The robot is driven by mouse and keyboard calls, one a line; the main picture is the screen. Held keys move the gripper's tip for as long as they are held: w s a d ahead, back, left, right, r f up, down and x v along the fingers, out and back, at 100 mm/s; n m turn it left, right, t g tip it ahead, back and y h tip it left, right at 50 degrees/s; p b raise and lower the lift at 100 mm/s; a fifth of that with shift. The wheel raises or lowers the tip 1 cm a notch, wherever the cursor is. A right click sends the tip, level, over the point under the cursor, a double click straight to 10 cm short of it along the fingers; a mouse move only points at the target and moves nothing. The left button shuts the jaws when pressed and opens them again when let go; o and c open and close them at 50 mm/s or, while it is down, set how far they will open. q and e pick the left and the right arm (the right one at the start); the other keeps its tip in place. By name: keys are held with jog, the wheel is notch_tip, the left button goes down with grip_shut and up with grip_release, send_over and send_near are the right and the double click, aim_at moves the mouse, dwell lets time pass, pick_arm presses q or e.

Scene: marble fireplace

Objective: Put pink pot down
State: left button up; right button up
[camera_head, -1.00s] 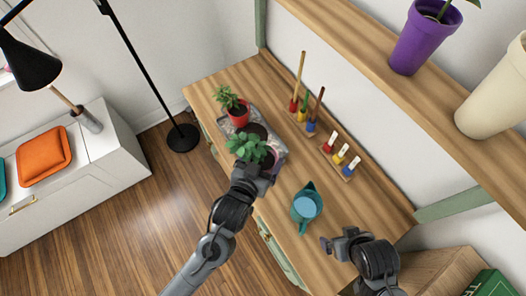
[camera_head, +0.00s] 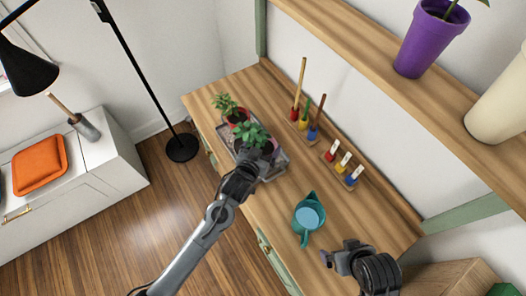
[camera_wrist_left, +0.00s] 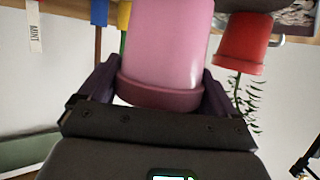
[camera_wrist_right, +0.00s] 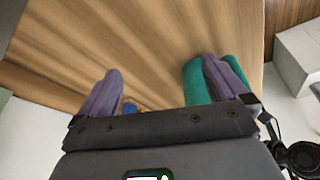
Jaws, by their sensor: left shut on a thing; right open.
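The pink pot (camera_wrist_left: 170,45) fills the top of the left wrist view, between my left gripper's dark fingers. In the head view its leafy green plant (camera_head: 250,134) shows, while the pot is mostly hidden behind my left gripper (camera_head: 246,160). My left gripper is shut on the pot, over the grey tray (camera_head: 276,168); I cannot tell whether the pot touches the tray. A red pot (camera_head: 238,116) with a plant stands close beside it at the tray's far end, and also shows in the left wrist view (camera_wrist_left: 243,40). My right gripper (camera_head: 340,258) is open and empty.
A teal watering can (camera_head: 308,215) stands on the wooden top near my right gripper. Racks of coloured tools (camera_head: 304,125) and small labelled markers (camera_head: 343,160) line the wall side. A shelf above holds a purple pot (camera_head: 425,45) and a cream pot (camera_head: 498,100).

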pick_arm(q)
jog(key=shift+f, duration=1.35)
pick_arm(e)
jog(key=shift+f, duration=0.35)
pick_arm(q)
jog(key=shift+f, duration=0.1)
pick_arm(e)
jog(key=shift+d, duration=0.1)
pick_arm(q)
jog(key=o, duration=1)
jog(key=shift+f, duration=0.15)
